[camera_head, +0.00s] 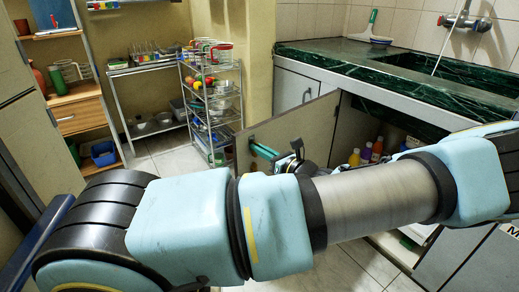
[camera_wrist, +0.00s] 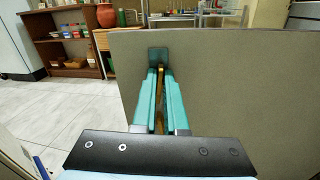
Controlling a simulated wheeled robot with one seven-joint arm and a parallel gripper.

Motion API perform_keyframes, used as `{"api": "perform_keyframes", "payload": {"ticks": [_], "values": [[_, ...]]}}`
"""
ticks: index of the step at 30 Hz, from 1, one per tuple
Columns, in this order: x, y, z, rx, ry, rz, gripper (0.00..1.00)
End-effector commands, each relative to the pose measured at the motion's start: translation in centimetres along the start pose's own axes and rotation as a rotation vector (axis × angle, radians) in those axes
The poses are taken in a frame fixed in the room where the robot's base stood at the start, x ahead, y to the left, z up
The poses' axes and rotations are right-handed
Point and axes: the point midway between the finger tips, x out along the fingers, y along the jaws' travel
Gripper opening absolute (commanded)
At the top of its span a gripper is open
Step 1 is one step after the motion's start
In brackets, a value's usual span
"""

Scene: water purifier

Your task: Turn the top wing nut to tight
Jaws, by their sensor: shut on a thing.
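My gripper (camera_wrist: 158,68) shows in the wrist view as two long teal fingers drawn close together. A narrow brass-brown strip (camera_wrist: 161,84) shows between them; I cannot tell what part it is. The fingertips lie in front of the grey-beige cabinet door (camera_wrist: 235,80), beside a small dark square piece (camera_wrist: 158,54). In the head view the teal fingers (camera_head: 264,151) show against the open door (camera_head: 306,128), left of my dark wrist. I cannot make out the top wing nut in either view.
Several coloured bottles (camera_head: 366,153) stand inside the cabinet under the green marble counter (camera_head: 400,72). A wire rack (camera_head: 212,110) and wooden shelves (camera_head: 78,98) stand at the back left. My arm hides much of the cabinet front. Tiled floor (camera_head: 165,155) is clear before the shelves.

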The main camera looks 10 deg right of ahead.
Motion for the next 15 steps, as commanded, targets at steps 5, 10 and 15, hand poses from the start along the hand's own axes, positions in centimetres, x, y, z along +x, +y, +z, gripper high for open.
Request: {"api": "perform_keyframes", "payload": {"ticks": [5,10,15], "values": [[0.0,-0.03,0.2,0.031,0.001,0.0,0.0],[0.05,-0.03,0.44,0.113,0.0,0.002,0.0],[0.04,-0.15,0.55,0.243,0.002,0.002,0.0]]}}
